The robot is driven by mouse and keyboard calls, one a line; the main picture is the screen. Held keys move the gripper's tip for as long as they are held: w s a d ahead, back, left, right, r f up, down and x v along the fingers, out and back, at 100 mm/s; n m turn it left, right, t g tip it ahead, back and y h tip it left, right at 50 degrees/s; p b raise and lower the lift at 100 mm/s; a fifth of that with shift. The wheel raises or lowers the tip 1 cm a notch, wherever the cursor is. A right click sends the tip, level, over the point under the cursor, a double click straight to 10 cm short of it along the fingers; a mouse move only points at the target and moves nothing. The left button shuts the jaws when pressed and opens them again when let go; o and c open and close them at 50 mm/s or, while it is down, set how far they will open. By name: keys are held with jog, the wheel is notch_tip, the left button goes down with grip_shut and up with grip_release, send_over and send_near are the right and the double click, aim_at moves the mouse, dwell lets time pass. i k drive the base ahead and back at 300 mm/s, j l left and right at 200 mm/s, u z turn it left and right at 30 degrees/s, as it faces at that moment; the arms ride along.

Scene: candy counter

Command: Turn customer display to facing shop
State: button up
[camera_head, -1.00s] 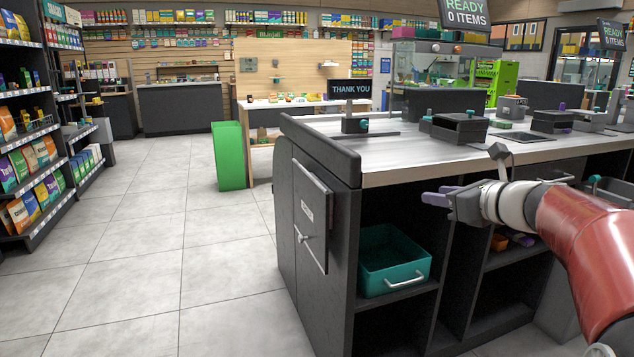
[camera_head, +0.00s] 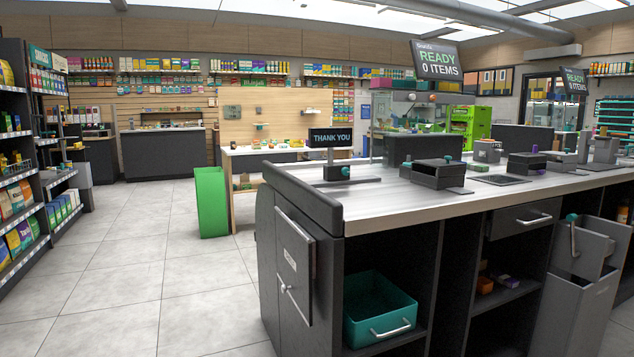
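The customer display (camera_head: 331,138) is a small black screen reading "THANK YOU" in light blue. It stands on a short post with a dark base and a teal knob (camera_head: 345,171), at the near left end of the counter top (camera_head: 400,197). Its lettered face is turned toward my camera. Two larger hanging screens reading "READY 0 ITEMS" show at the upper right, one nearer (camera_head: 437,60) and one farther (camera_head: 575,80). My gripper is not in view.
Dark boxes (camera_head: 438,173) and a flat pad (camera_head: 500,180) sit on the counter right of the display. A teal bin (camera_head: 380,308) is on a shelf below. A green panel (camera_head: 211,202) stands behind. The tiled floor (camera_head: 120,270) at left is clear.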

aim_at(324, 137)
jog(key=z, duration=0.4)
jog(key=i+j+z, duration=0.1)
jog(key=z, duration=0.25)
jog(key=j+z, duration=0.2)
jog(key=z, duration=0.2)
jog(key=i+j+z, duration=0.1)
jog(key=j+z, duration=0.25)
jog(key=j, duration=0.4)
jog(key=j+z, duration=0.35)
jog(key=j, duration=0.45)
jog(key=j+z, duration=0.35)
jog(key=j, duration=0.4)
jog(key=k+j, duration=0.1)
jog(key=j, duration=1.25)
jog(key=k+j+z, duration=0.1)
jog(key=j, duration=0.6)
jog(key=k+j, duration=0.15)
jog(key=j, duration=0.55)
jog(key=i, duration=0.3)
jog(key=l+u, duration=0.05)
